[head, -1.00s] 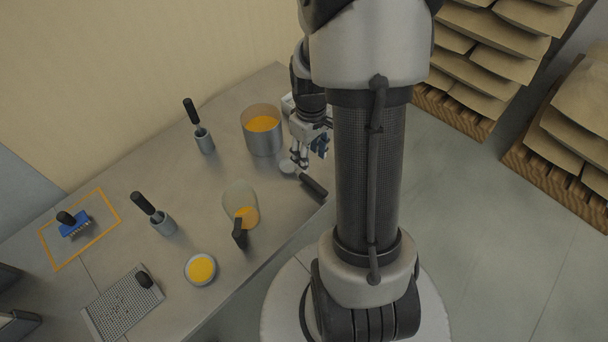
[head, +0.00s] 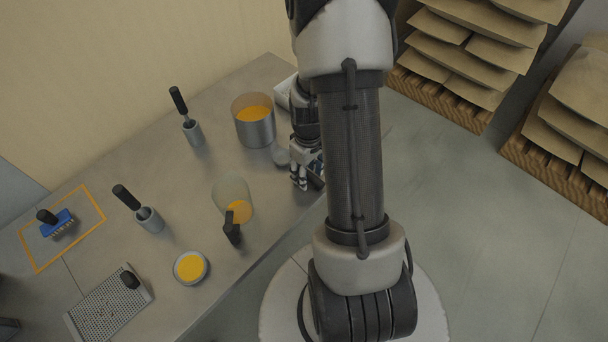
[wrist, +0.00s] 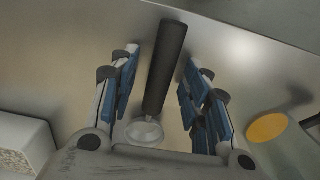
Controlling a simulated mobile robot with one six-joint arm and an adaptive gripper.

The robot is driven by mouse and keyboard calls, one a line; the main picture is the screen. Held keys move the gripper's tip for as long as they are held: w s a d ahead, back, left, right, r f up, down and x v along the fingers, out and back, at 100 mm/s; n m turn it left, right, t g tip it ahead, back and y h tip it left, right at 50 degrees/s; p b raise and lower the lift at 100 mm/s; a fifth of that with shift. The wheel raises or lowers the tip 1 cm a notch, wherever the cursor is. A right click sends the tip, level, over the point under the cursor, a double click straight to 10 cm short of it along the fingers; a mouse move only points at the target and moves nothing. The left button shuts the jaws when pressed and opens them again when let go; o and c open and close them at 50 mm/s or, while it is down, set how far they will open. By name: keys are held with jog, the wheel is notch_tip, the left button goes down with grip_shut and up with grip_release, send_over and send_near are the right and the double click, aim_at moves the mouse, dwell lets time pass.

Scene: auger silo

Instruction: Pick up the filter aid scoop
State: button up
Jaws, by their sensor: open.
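The filter aid scoop lies on the grey metal bench near its edge. In the head view its round pale bowl (head: 282,157) shows beside my gripper (head: 302,182), and most of its handle is hidden behind the gripper. In the wrist view the scoop's long black handle (wrist: 166,68) runs between the two blue-padded fingers of my gripper (wrist: 161,57). Its clear, shallow bowl (wrist: 145,131) lies close to the palm. The fingers are open, with a gap visible on each side of the handle.
A metal pot (head: 254,126) with orange contents stands behind the scoop. A clear jug (head: 232,196) with a black handle stands to the left. A white box (wrist: 24,142) is near the gripper.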

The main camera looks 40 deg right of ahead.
jog(key=shift+c, duration=0.6)
grip_shut()
